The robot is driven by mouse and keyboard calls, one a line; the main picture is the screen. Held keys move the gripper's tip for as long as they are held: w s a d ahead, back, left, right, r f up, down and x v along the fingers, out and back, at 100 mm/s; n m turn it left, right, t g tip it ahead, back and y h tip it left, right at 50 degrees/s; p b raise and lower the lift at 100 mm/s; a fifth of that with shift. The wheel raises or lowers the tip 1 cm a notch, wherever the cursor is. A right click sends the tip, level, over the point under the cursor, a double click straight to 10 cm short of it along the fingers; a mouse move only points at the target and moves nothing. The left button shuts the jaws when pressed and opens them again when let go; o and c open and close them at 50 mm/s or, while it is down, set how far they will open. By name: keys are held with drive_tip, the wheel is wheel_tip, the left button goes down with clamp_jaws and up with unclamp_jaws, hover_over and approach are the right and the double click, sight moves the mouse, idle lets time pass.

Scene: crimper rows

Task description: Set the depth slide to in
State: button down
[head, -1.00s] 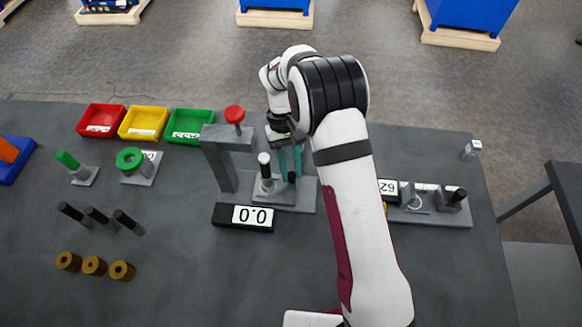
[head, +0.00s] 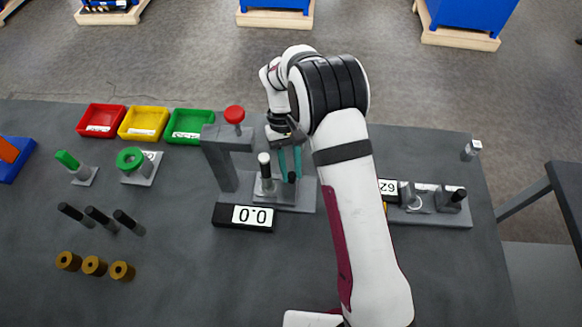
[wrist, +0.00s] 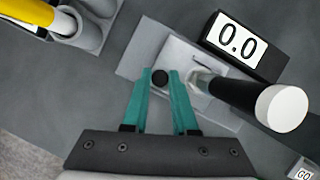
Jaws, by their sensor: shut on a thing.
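The depth slide's short black knob (head: 292,177) stands on the grey fixture base (head: 303,200) under the press. My gripper (head: 290,164) comes down from behind the knob in the head view. A black post with a white top (head: 264,159) stands just left of it and looks large in the wrist view (wrist: 282,107). The slide's track and any in or out marks cannot be made out.
The grey press column (head: 219,165) with a red knob (head: 235,115) stands left of my gripper. A display reading 0.0 (head: 245,217) lies in front. Another fixture (head: 440,215) is at right, partly behind my arm. Coloured bins (head: 143,122) stand at back left.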

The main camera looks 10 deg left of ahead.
sight(275, 184)
drive_tip(key=shift+a, duration=2.35)
drive_tip(key=c, duration=0.7)
unclamp_jaws()
drive_tip(key=shift+d, duration=0.1)
drive_tip(key=v, duration=1.5)
drive_tip(key=shift+w+r, duration=0.25)
drive_tip(key=shift+r, duration=0.05)
